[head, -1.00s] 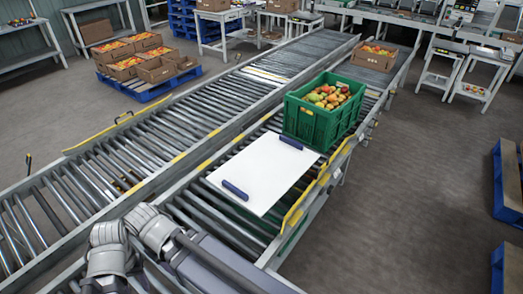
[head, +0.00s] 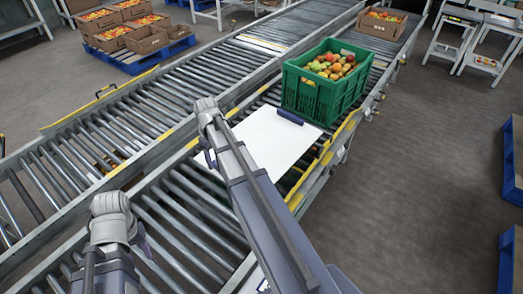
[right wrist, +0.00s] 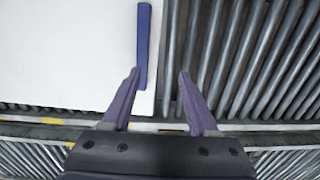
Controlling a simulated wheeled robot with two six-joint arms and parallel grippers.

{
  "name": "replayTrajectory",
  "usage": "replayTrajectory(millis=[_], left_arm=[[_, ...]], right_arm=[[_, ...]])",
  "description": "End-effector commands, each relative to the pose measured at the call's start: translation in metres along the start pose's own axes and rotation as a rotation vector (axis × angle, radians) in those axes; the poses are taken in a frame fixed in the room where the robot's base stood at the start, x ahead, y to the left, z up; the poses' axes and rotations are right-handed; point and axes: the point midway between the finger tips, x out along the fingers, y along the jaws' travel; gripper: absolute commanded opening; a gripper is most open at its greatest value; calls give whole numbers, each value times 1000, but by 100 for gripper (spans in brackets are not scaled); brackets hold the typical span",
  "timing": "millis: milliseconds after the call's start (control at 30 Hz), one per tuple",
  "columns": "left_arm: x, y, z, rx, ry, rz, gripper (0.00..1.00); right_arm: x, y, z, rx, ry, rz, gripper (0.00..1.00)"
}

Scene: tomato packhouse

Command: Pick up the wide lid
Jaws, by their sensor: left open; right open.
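The wide lid (head: 275,143) is a flat white board with a dark blue handle near each end. It lies on the near roller conveyor, in front of the green crate. The far handle (head: 290,117) is clear; the near handle (head: 210,158) is partly hidden behind my right arm, which crosses the lid's left part. In the right wrist view my right gripper (right wrist: 158,73) is open at the lid's edge. The near handle (right wrist: 144,45) lies between its finger lines, closer to the left finger. My left gripper (head: 141,234) is open and empty over the rollers at the lower left.
The green crate (head: 310,97), full of tomatoes, stands just beyond the lid. A cardboard box (head: 382,24) of tomatoes is farther along. A yellow-edged rail (head: 325,160) borders the conveyor on the right. Bare rollers lie to the left.

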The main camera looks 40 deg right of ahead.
Motion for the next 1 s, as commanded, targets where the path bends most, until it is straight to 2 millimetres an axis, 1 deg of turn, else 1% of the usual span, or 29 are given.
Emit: replayTrajectory(millis=[33, 100, 167, 333, 600, 833, 1000], left_arm=[[5, 0, 0, 0, 0, 0, 50], [6, 1, 0, 0, 0, 0, 50], [6, 1, 0, 0, 0, 0, 50], [9, 1, -1, 0, 0, 0, 50], [32, 3, -2, 0, 0, 0, 50], [34, 3, -2, 0, 0, 0, 50], [47, 4, -3, 0, 0, 0, 50]], right_arm=[[5, 14, -2, 7, 3, -2, 60], [6, 23, -2, 8, 6, -4, 60], [6, 27, -1, 8, 7, -4, 60], [9, 27, -1, 7, 8, -5, 60], [33, 27, -1, 7, 8, -4, 60], [34, 27, 0, 7, 7, -4, 60], [47, 29, 1, 8, 7, -4, 60]])
